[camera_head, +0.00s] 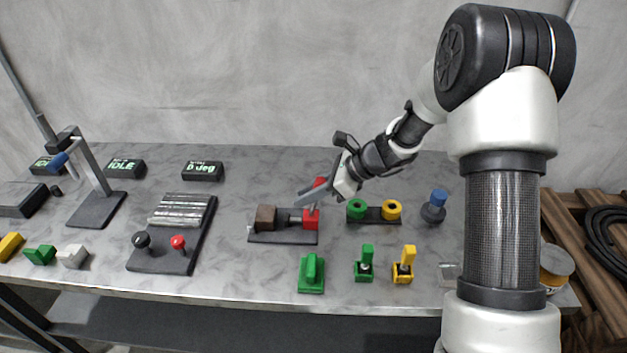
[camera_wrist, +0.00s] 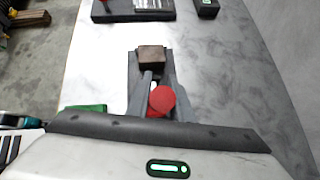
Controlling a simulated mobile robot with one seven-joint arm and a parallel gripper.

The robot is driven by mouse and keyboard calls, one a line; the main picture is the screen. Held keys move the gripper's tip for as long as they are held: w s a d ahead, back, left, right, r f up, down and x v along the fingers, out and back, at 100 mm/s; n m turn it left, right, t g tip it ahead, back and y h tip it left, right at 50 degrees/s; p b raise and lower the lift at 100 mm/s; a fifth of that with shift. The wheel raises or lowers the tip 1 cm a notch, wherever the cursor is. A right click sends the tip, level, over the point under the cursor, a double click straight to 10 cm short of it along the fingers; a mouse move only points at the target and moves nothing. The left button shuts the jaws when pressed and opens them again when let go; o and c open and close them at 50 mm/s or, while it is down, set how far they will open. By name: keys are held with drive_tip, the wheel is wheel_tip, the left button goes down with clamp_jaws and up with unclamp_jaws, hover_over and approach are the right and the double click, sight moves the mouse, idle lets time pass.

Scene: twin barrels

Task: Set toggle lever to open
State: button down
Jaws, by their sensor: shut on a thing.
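The toggle clamp stands on a dark base plate (camera_head: 262,238) in the middle of the bench. It has a brown block (camera_head: 265,217) at its left and a red block (camera_head: 311,220) at its right. Its red lever (camera_head: 320,183) stands up above the red block, partly hidden by my fingers. My gripper (camera_head: 308,199) comes in from the upper right and is shut on the red lever. In the wrist view the lever's round red end (camera_wrist: 161,99) sits between my two grey fingers, with the brown block (camera_wrist: 151,54) beyond the fingertips.
Green and yellow rings (camera_head: 357,209) stand just right of the clamp. A green handle (camera_head: 312,274) and small green and yellow levers (camera_head: 404,265) stand in front. A panel with black and red knobs (camera_head: 170,250) lies to the left. Small displays (camera_head: 203,171) stand behind.

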drive_tip(key=shift+a+r+h+p, duration=0.1)
drive_tip(key=shift+a+h+p, duration=0.4)
drive_tip(key=shift+h+p, duration=0.55)
drive_tip(key=shift+a+f+p, duration=0.15)
drive_tip(key=shift+f+p, duration=0.05)
drive_tip(key=shift+p, duration=0.4)
drive_tip(key=shift+f, duration=0.1)
drive_tip(key=c, duration=1.6)
unclamp_jaws()
drive_tip(key=shift+h, duration=0.25)
drive_tip(key=shift+o, duration=0.2)
drive_tip(key=v, duration=1.7)
drive_tip(key=shift+d+p, duration=0.2)
drive_tip(key=shift+p, duration=0.25)
drive_tip(key=shift+w, duration=0.1)
